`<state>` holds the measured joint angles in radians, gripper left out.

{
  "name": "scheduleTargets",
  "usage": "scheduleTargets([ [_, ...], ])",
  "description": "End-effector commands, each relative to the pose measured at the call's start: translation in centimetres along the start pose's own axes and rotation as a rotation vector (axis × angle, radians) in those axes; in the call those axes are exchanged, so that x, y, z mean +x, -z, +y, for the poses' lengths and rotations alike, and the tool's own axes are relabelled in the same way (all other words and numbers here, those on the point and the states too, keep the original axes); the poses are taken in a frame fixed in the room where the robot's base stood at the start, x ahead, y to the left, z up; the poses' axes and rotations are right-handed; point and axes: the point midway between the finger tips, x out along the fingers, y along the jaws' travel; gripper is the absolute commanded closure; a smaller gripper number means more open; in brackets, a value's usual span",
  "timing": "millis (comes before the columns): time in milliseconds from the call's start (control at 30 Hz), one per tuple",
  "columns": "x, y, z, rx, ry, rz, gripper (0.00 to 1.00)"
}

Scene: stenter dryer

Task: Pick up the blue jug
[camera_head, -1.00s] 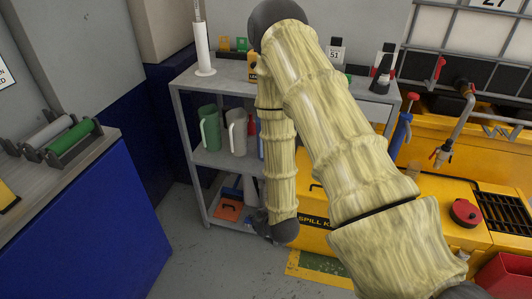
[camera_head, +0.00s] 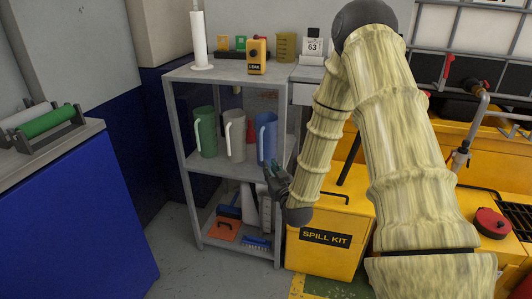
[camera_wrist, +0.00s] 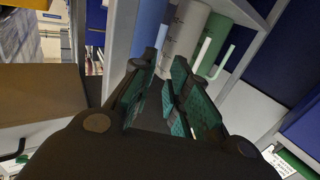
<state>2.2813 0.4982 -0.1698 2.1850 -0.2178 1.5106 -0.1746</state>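The blue jug (camera_head: 268,136) stands upright on the middle shelf of the grey rack, at the right end of a row of jugs. Its handle is on its left side in the head view. My gripper (camera_head: 274,176) is low in front of this jug, close to the shelf's front edge. In the wrist view the blue jug (camera_wrist: 149,24) shows beyond the fingertips, partly cut off by the frame. My gripper (camera_wrist: 160,72) has its green-padded fingers apart with nothing between them. I cannot tell the exact gap to the jug.
A white jug (camera_head: 235,136) and a green jug (camera_head: 205,133) stand left of the blue one. The grey rack (camera_head: 188,190) has posts and shelf edges near my gripper. A yellow spill kit box (camera_head: 325,256) stands right of the rack. Floor at the left front is clear.

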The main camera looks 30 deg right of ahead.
Motion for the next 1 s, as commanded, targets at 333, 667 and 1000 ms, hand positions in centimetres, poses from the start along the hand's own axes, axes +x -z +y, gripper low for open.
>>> scheduleTargets([
  [333, 3.9, 0.2, 0.3, 0.000, -0.005, 0.017, 0.83],
  [667, 6.2, 0.1, 0.3, 0.000, -0.004, 0.014, 0.83],
  [1000, 10.3, -0.4, 0.4, 0.000, -0.004, 0.014, 0.83],
])
